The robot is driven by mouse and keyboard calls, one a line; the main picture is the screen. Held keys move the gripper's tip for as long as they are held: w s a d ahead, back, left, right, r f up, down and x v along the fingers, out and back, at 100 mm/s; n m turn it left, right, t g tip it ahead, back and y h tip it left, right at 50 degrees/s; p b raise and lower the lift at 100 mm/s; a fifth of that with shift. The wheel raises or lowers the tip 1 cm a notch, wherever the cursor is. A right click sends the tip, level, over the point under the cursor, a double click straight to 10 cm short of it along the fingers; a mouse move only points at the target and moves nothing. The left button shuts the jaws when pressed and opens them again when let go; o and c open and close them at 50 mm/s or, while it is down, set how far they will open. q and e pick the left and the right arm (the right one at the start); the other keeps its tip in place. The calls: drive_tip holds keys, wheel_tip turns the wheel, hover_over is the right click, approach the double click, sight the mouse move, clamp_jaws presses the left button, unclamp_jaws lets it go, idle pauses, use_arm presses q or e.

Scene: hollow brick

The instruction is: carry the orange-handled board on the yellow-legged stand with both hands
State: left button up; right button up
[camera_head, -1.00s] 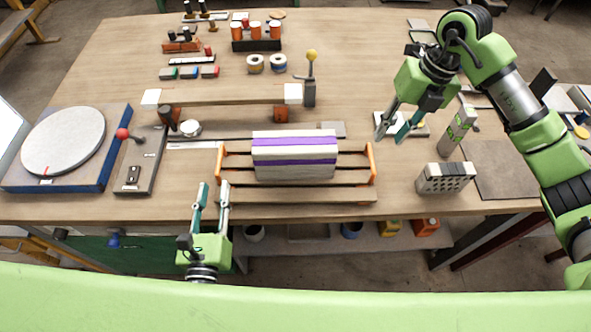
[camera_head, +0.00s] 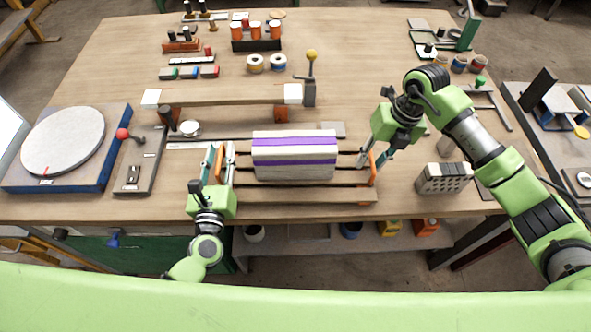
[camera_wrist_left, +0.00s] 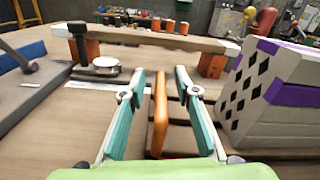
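A slatted wooden board (camera_head: 295,196) with an orange handle at each end lies near the table's front edge. A pale hollow brick (camera_head: 294,162) with purple stripes sits on it; its holes show in the left wrist view (camera_wrist_left: 246,96). My left gripper (camera_head: 219,148) is open, with its fingers on either side of the left orange handle (camera_wrist_left: 160,118), apart from it in the left wrist view. My right gripper (camera_head: 374,162) is at the right orange handle (camera_head: 373,171); its fingers look spread around it, though contact is unclear. I cannot make out yellow legs.
A long beam (camera_head: 222,97) with white ends and orange legs stands behind the board. A turntable (camera_head: 64,140) and a lever block (camera_head: 139,165) are at left. A small perforated block (camera_head: 444,178) stands close to the right of my right gripper.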

use_arm(q)
clamp_jaws()
use_arm(e)
clamp_jaws()
